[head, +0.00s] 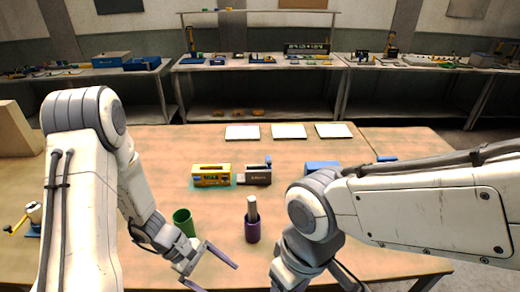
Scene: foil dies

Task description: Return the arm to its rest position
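My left gripper (221,278) is low over the near part of the table. Its two purple fingers are spread and nothing shows between them. My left arm (75,210) comes down the left side, and its wrist is close beside a green cup (183,221). My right arm (430,205) reaches in from the right and bends down at its joint. Its wrist is at the bottom edge, and the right gripper is mostly cut off there, so its fingers cannot be judged. A purple cup (252,231) with a grey upright piece (252,207) in it stands between the arms.
A yellow box (211,176) and a dark grey device (256,176) stand mid-table. Three white cards (289,131) lie at the back. A blue object (320,167) is partly behind my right arm. A yellow-handled tool (30,215) is at the left.

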